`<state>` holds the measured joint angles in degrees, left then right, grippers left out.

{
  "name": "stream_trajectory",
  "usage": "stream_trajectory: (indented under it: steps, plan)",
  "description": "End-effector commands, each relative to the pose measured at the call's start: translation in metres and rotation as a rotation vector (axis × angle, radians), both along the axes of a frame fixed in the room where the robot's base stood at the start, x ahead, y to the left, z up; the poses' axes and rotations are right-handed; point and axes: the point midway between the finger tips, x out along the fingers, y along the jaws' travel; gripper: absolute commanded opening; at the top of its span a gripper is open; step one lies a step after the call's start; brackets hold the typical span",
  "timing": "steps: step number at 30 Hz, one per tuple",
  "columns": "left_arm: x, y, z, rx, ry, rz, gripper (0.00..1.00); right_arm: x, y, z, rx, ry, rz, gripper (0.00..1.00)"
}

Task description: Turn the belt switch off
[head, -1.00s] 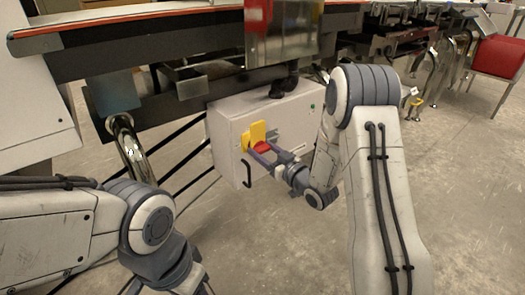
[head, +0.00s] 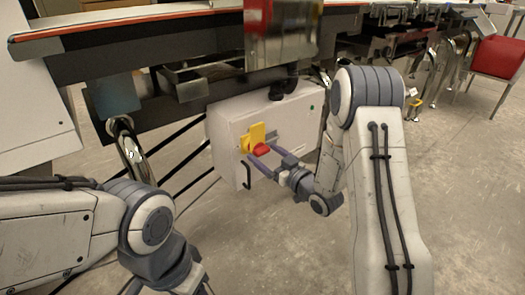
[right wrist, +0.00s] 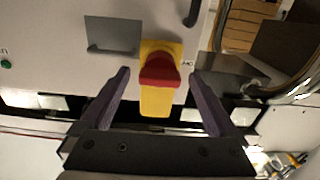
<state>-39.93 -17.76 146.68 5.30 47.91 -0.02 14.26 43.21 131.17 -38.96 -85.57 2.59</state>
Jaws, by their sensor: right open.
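The belt switch is a red knob (head: 262,149) on a yellow plate (head: 257,132), on the front of a pale control box (head: 228,135) under the belt. In the right wrist view the red knob (right wrist: 159,71) stands in front of the yellow plate (right wrist: 156,102). My right gripper (head: 264,157) is open and faces the switch. In the right wrist view the right gripper's fingers (right wrist: 160,75) show on either side of the knob, with gaps and no visible contact. Of my left arm, only links show at the lower left; its fingers are out of frame.
A black handle (head: 247,175) sticks out of the box near the switch. A green button (right wrist: 6,64) and a grey plate (right wrist: 112,35) are also on the box. The belt (head: 150,17) runs above. The floor in front is clear. A red chair (head: 499,57) stands far right.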

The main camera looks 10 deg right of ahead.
Motion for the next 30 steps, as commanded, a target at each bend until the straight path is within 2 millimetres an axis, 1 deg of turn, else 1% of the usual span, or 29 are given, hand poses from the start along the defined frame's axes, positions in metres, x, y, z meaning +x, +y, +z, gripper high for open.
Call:
stream_trajectory:
  steps: [1, 6, 9, 12, 15, 18, 30]
  plan:
    - [0.0, 0.0, 0.008, 0.0, 0.0, 0.0, 0.5, -0.009, -0.005, 0.003, 0.003, 0.006, -0.004, 0.95]
    - [0.0, 0.0, 0.02, 0.0, 0.0, 0.0, 0.5, -0.041, -0.021, 0.003, 0.003, 0.007, -0.006, 0.95]
    - [0.0, 0.0, 0.025, 0.0, 0.0, 0.0, 0.5, -0.057, -0.028, 0.003, 0.003, 0.005, -0.006, 0.95]
    - [0.0, 0.0, 0.028, 0.0, 0.0, 0.0, 0.5, -0.069, -0.033, 0.002, 0.002, 0.004, -0.005, 0.95]
    - [0.0, 0.0, 0.029, 0.0, 0.0, 0.0, 0.5, -0.076, -0.036, 0.002, 0.001, 0.001, -0.003, 0.95]
    - [0.0, 0.0, 0.029, 0.0, 0.0, 0.0, 0.5, -0.079, -0.037, 0.001, 0.001, 0.0, -0.002, 0.95]
    - [0.0, 0.0, 0.029, 0.0, 0.0, 0.0, 0.5, -0.079, -0.036, 0.001, 0.0, 0.001, -0.001, 0.95]
